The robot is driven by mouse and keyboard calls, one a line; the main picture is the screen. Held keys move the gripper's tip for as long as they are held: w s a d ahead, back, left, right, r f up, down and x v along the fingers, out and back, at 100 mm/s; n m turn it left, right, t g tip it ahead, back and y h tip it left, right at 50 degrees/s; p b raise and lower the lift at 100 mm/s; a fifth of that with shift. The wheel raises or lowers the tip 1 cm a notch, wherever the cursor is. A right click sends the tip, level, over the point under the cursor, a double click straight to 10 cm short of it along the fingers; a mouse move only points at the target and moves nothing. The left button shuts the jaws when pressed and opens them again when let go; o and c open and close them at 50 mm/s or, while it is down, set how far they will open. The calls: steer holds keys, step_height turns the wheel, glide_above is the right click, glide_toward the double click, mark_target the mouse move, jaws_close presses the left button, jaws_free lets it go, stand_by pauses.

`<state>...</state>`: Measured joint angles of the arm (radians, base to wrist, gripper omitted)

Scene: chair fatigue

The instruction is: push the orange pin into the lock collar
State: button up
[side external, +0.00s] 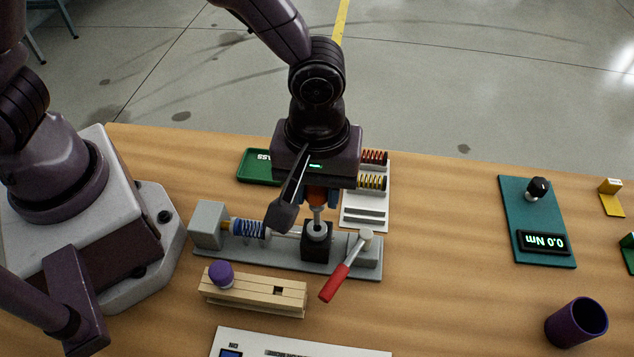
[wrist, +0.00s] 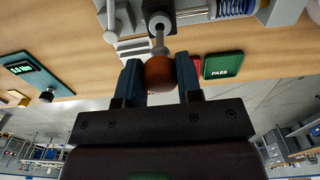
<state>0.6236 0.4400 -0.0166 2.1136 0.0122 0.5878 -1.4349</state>
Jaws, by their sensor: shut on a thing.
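My gripper (side external: 317,203) points down over the fixture, shut on the orange pin's rounded head (side external: 316,194). In the wrist view the orange pin (wrist: 158,74) sits between the two blue-grey fingers of my gripper (wrist: 159,68). Its metal shank (side external: 318,214) reaches down to the grey lock collar (side external: 317,228), on a black block (side external: 317,246). The collar also shows in the wrist view (wrist: 160,22). The shank's tip meets the collar's opening; I cannot tell how deep it sits. The orange head stands clearly above the collar.
The grey fixture base (side external: 225,253) carries a blue spring (side external: 249,229) left of the block and a red-handled lever (side external: 335,282) at right. A wooden block (side external: 255,292) lies in front. Behind are a green PASS tray (side external: 253,165) and a white rack (side external: 365,215).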

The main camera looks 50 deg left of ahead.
mark_target(317, 223)
steer(key=shift+f, duration=2.7)
steer(key=o, duration=1)
steer(key=shift+c, duration=0.2)
step_height(317, 223, up, 13)
steer(key=shift+f, duration=0.1)
